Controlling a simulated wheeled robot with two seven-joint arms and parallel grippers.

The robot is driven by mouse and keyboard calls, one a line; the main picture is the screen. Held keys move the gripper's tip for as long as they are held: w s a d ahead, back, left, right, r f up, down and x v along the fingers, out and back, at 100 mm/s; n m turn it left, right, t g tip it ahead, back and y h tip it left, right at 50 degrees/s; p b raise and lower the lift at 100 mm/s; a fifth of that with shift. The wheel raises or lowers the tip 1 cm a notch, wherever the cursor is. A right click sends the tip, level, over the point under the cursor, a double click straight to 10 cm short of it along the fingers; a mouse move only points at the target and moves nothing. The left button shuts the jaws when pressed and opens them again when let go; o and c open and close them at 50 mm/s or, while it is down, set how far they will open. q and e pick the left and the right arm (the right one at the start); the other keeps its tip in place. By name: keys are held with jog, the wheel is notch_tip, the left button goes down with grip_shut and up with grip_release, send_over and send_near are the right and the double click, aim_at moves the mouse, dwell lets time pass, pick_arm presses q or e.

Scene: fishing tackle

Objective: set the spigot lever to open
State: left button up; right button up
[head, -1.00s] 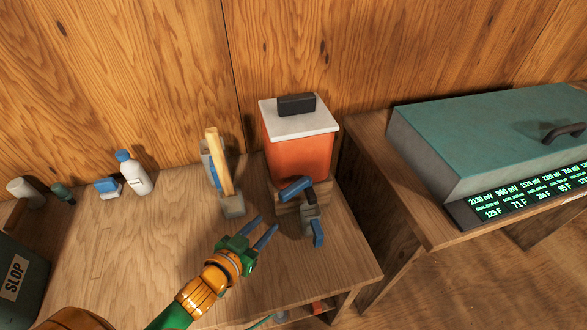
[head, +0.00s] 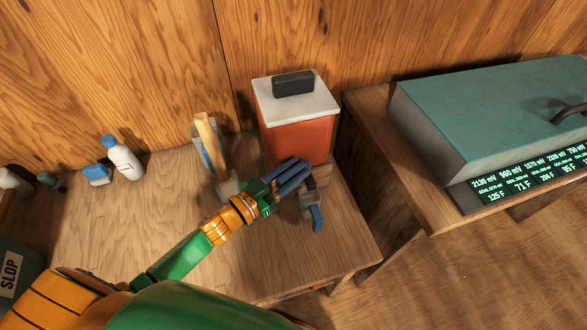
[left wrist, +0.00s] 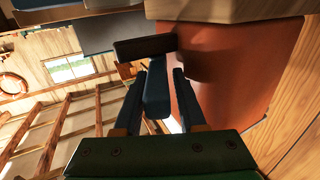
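The orange drink cooler (head: 296,142) with a white lid (head: 295,104) stands on a wooden block at the back of the table. Its grey spigot (head: 307,203) sticks out in front, with a blue end (head: 317,218) pointing down. My left gripper (head: 297,175) is at the spigot and hides its top in the head view. In the left wrist view a blue bar, apparently the lever (left wrist: 157,92), lies between the two fingers of the open gripper (left wrist: 160,98). Narrow gaps seem to show on both sides. My right gripper is not in view.
An upright wooden-handled item (head: 209,150) stands just left of my left gripper. A white bottle (head: 124,159) and a blue-topped item (head: 97,174) are farther left. A teal-lidded case (head: 490,110) with a lit display sits on the right table. The left table's middle is bare.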

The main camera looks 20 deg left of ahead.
pick_arm(q)
jog(key=shift+s+r, duration=0.1)
jog(key=shift+s, duration=0.05)
grip_shut()
dwell(1.3)
